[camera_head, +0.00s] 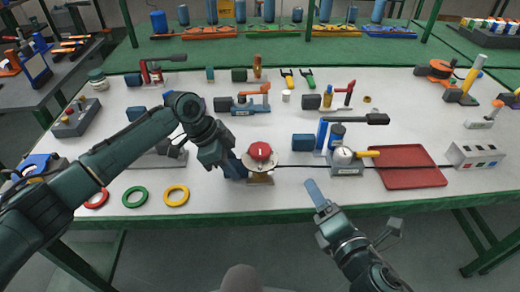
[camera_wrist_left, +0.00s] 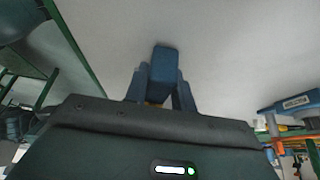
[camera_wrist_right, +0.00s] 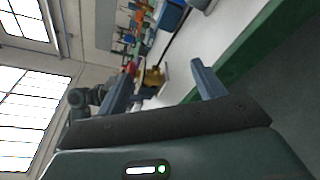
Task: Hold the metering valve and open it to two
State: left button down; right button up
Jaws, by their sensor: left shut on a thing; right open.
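The metering valve has a red round knob (camera_head: 260,151) with a white mark on top, over a brass-coloured body on a pale labelled base (camera_head: 260,179). My left gripper (camera_head: 232,165) is at the valve's left side, shut on a dark blue block there. In the left wrist view the blue block (camera_wrist_left: 164,72) sits between the fingers. In the right wrist view the brass body (camera_wrist_right: 154,76) shows between the open fingers, with the red knob partly hidden.
A gauge unit with a yellow handle (camera_head: 346,160) and a red tray (camera_head: 409,177) stand to the right. Several coloured rings, including a green one (camera_head: 135,197), lie at the front left. A black line runs along the table (camera_head: 230,110). Other valves stand behind.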

aim_at(266, 158)
jog(key=a+r+n+y, duration=0.1)
jog(key=n, duration=0.2)
jog(key=w+a+r+n+y, duration=0.1)
jog(key=a+n, duration=0.1)
jog(key=n, duration=0.2)
jog(key=w+a+r+n+t+y, duration=0.1)
jog(key=n, duration=0.3)
jog(key=shift+w+a+r, duration=0.1)
jog(key=shift+w+a, duration=0.05)
jog(key=shift+a, duration=0.1)
jog(key=a+n, duration=0.1)
jog(key=f+n+y, duration=0.1)
jog(key=shift+w+a+n+y, duration=0.15)
jog(key=shift+a+n+y, duration=0.15)
jog(key=shift+a+n, duration=0.1)
jog(key=shift+w+a+f+g, duration=0.1)
jog(key=shift+a+f+g, duration=0.05)
jog(key=shift+a+g, duration=0.15)
jog(key=shift+w+a, duration=0.2)
jog(key=shift+w, duration=0.15)
jog(key=x, duration=1.1)
jog(key=shift+a, duration=0.1)
jog(key=shift+c, duration=0.6)
jog(key=c, duration=0.9)
jog(key=shift+o, duration=0.2)
